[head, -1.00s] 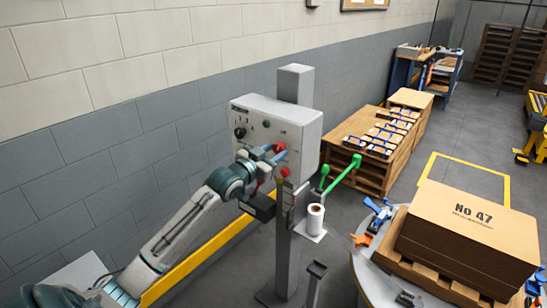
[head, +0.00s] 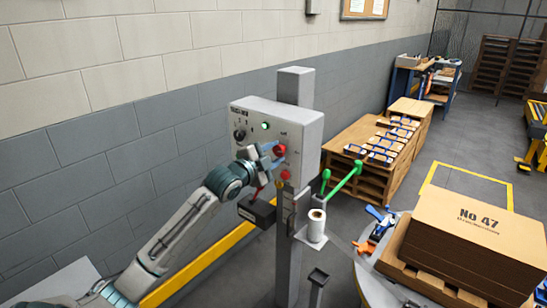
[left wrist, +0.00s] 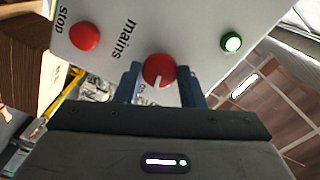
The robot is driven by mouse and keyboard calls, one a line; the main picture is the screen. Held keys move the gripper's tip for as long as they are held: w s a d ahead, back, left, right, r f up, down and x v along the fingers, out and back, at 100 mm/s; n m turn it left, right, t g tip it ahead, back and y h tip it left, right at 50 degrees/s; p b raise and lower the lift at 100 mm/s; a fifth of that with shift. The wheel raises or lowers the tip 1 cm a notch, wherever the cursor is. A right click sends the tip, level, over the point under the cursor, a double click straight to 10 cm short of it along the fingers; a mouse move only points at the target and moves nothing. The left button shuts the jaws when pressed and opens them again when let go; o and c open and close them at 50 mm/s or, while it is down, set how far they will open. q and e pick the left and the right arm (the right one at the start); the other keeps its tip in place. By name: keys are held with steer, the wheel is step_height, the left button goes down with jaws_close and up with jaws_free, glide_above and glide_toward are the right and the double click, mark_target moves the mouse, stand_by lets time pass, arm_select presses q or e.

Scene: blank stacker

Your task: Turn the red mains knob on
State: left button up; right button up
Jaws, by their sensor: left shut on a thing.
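The red mains knob (head: 280,150) sits on the front of a light grey control box (head: 306,140) on a post. My left gripper (head: 272,157) is at the knob with its fingers on it. In the left wrist view, the knob (left wrist: 159,69) is between the two dark fingers of my left gripper (left wrist: 160,82), beside the word "mains". A white mark on the knob points down in that picture. A green lamp (head: 265,126) on the box glows; it also shows lit in the left wrist view (left wrist: 231,42). My right gripper is not in view.
A red stop button (left wrist: 84,36) is near the knob, and a black selector (head: 240,134) is on the same panel. A green-handled lever (head: 346,178) and a white roll (head: 316,225) are right of the post. A cardboard stack (head: 468,235) stands farther right.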

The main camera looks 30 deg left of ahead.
arm_select(q)
steer(key=shift+m+b, duration=0.3)
steer(key=shift+m, duration=1.2)
steer(key=shift+f, duration=0.1)
steer(key=o, duration=1)
steer(key=shift+s+a+p, duration=0.2)
steer(key=shift+s+p, duration=0.15)
steer(key=shift+s, duration=2.35)
steer(key=shift+s+a+p, duration=0.2)
steer(key=shift+s+p, duration=0.15)
steer(key=shift+s, duration=2.3)
